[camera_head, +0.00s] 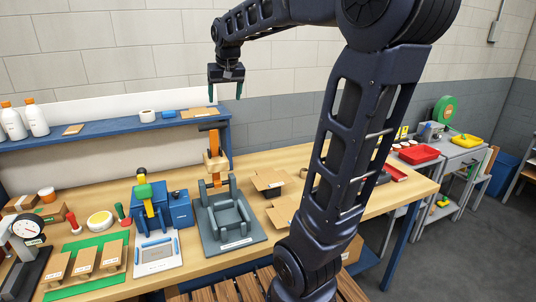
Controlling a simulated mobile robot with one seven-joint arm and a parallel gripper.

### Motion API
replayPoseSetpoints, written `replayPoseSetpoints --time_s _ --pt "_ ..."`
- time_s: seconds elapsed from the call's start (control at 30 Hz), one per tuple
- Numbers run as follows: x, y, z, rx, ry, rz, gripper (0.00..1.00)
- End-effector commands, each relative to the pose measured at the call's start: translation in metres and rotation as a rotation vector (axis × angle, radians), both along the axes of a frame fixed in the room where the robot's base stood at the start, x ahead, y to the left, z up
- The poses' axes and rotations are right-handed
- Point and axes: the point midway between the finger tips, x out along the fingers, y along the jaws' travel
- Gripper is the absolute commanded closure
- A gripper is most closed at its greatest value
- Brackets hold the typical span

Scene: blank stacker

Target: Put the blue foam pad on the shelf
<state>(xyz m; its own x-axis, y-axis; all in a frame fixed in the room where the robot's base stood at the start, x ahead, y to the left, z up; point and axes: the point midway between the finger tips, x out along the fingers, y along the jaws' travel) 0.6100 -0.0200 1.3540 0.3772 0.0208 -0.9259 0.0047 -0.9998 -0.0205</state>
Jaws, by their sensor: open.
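A small flat blue piece (168,114), which looks like the blue foam pad, lies on the blue shelf (100,126) between a white tape roll and a brown cardboard piece. My gripper (225,93) points down, open and empty, in the air near the right end of the shelf. It is apart from the blue piece, above and to the right of it in the picture. Nothing shows between its fingers.
The white tape roll (147,115), cardboard piece (199,112) and white bottles (37,119) also stand on the shelf. Below, the wooden bench (270,160) holds a grey fixture (225,215), a blue press (150,205) and open cardboard boxes (270,181). My arm hides part of the bench.

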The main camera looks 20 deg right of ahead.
Motion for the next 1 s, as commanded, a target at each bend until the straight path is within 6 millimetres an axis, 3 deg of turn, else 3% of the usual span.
replayPoseSetpoints --time_s 0.03,0.4,0.6,0.8,1.0 --pt "-0.020 -0.008 -0.005 0.001 -0.003 -0.004 0.25" --pt "-0.151 -0.046 -0.068 -0.008 -0.010 -0.004 0.25" --pt "-0.205 -0.056 -0.107 -0.018 -0.014 -0.004 0.25" --pt "-0.229 -0.060 -0.128 -0.022 -0.014 -0.005 0.25" --pt "-0.231 -0.060 -0.130 -0.022 -0.013 -0.004 0.25"
